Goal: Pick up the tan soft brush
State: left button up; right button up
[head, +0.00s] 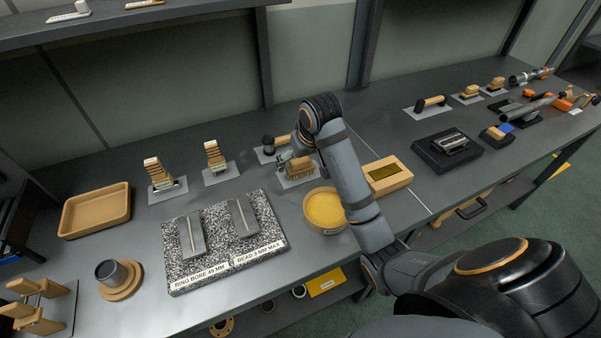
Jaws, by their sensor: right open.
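A tan, wooden-backed brush (301,171) lies on a small grey plate behind the yellow-filled round bowl. I cannot tell its bristles clearly. My right arm reaches over from the lower right, and my right gripper (284,157) is at the left end of this brush, small and partly hidden by the arm. It is open, and I see nothing held in it. I cannot tell whether it touches the brush. Two similar tan brushes, one (469,92) and another (496,84), sit on grey plates at the back right. My left gripper is not in view.
A dark-headed, wooden-handled tool (270,146) lies just behind the gripper. The yellow-filled bowl (325,209) and a wooden box (387,176) stand in front and to the right. A speckled slab (222,240) with two metal pieces and a tan tray (95,210) are left.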

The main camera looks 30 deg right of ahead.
aim_at(302, 161)
jog(key=x, duration=0.3)
jog(key=shift+f, duration=0.15)
jog(key=c, duration=1.3)
jog(key=shift+s+r+p, duration=0.15)
jog(key=shift+r+p, duration=0.15)
jog(key=shift+r, duration=0.85)
jog(key=shift+s+r+p, duration=0.15)
jog(key=shift+r+p, duration=0.15)
jog(key=shift+r, duration=0.85)
pick_arm(q)
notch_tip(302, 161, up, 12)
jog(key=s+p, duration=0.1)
jog(key=p, duration=1)
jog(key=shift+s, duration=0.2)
pick_arm(e)
jog(key=shift+s+a+r, duration=0.35)
jog(key=shift+s+r, duration=1.1)
jog(key=shift+s, duration=0.8)
jog(key=shift+s+a+r, duration=0.35)
jog(key=shift+s+r, duration=1.05)
jog(key=shift+s, duration=0.8)
jog(key=shift+s+a+r, duration=0.35)
jog(key=shift+s+r, duration=1.1)
jog(key=shift+s, duration=0.8)
